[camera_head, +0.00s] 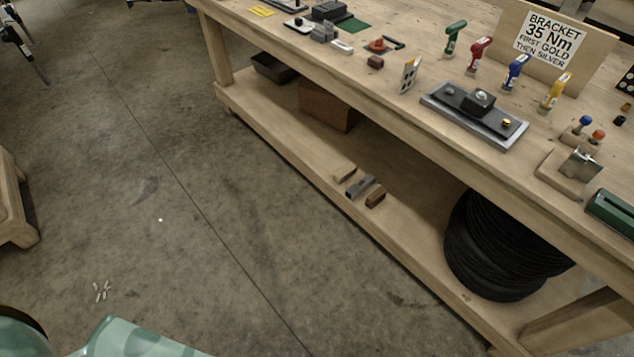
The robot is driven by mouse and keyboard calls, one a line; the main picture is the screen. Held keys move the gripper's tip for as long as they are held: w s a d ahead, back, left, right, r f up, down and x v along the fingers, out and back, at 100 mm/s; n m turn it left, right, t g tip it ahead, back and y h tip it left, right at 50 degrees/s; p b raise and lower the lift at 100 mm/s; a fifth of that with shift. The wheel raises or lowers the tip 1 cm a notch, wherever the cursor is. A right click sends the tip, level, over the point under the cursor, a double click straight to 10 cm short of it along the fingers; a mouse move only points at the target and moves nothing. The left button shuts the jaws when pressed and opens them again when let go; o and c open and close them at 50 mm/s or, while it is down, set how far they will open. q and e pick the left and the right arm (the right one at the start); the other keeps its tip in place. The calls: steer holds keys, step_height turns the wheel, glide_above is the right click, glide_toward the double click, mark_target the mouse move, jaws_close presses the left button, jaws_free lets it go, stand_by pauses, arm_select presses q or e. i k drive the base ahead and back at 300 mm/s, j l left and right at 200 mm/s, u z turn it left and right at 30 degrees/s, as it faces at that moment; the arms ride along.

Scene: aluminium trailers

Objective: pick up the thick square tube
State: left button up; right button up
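A short grey bar with a squarish profile (360,187) lies on the lower shelf of the workbench, near its front edge. It looks like the square tube, but it is too small to tell whether it is hollow or how thick its wall is. It lies between a light wooden block (345,173) and a brown wooden block (375,196). Neither of my grippers shows clearly in this view.
The workbench top (400,120) overhangs the lower shelf (290,132). Black tyres (495,250) stand on the shelf at right, a brown box (328,106) and dark bin (274,68) at left. Several coloured drivers stand on top. The concrete floor in front is mostly clear.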

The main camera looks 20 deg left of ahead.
mark_target(367, 180)
steer(key=u, duration=0.1)
steer(key=i+j, duration=0.8)
steer(key=j, duration=0.15)
steer(key=i+j+z, duration=0.1)
steer(key=z, duration=0.3)
steer(key=i+j+z, duration=0.1)
steer(key=z, duration=0.25)
steer(key=j+z, duration=0.2)
steer(key=z, duration=0.2)
steer(key=i+j+z, duration=0.1)
steer(key=z, duration=0.25)
steer(key=i+j+z, duration=0.15)
steer(key=i, duration=0.25)
